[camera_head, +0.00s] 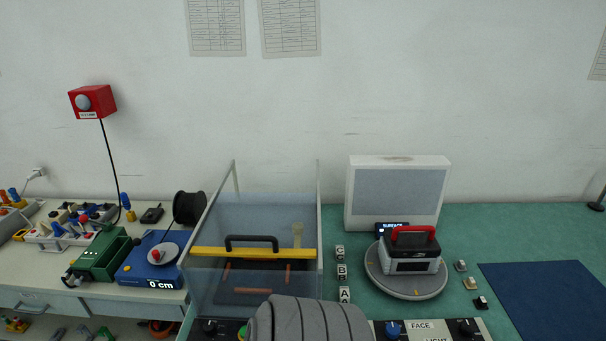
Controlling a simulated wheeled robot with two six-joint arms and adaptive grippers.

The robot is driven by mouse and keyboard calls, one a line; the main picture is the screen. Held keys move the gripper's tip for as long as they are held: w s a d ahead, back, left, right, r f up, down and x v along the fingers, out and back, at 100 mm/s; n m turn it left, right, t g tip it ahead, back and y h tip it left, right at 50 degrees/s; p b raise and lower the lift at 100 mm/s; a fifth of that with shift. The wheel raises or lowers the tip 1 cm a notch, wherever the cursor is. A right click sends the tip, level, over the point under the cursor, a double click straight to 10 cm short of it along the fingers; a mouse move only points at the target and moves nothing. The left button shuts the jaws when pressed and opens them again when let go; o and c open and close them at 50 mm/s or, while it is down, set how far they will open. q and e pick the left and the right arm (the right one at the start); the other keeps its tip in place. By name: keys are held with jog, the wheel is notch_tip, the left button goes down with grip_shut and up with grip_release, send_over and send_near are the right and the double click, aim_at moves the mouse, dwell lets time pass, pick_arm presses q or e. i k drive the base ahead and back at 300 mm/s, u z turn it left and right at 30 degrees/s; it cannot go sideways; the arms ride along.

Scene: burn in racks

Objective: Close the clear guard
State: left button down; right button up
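The clear guard (215,225) is a see-through bluish panel in a frame with two upright posts, at the middle of the bench. A yellow bar (205,252) with a black handle (252,238) runs across it. The bar sits partway up between the bench front and the post tops; I cannot tell the panel's exact position. Through the panel I see reddish-brown rods and a pale upright piece (297,235). Neither gripper is in view. A grey ribbed shape at the bottom middle hides part of the front below the guard.
Left of the guard are a blue 0 cm box (150,272), a black spool (189,207) and a green device (103,252). Right are lettered blocks (342,271), a round turntable (375,278) bearing a red-handled unit (411,251), and a control panel (376,330).

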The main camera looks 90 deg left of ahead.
aim_at(227, 251)
jog(key=k, duration=1.1)
jog(key=u, duration=0.1)
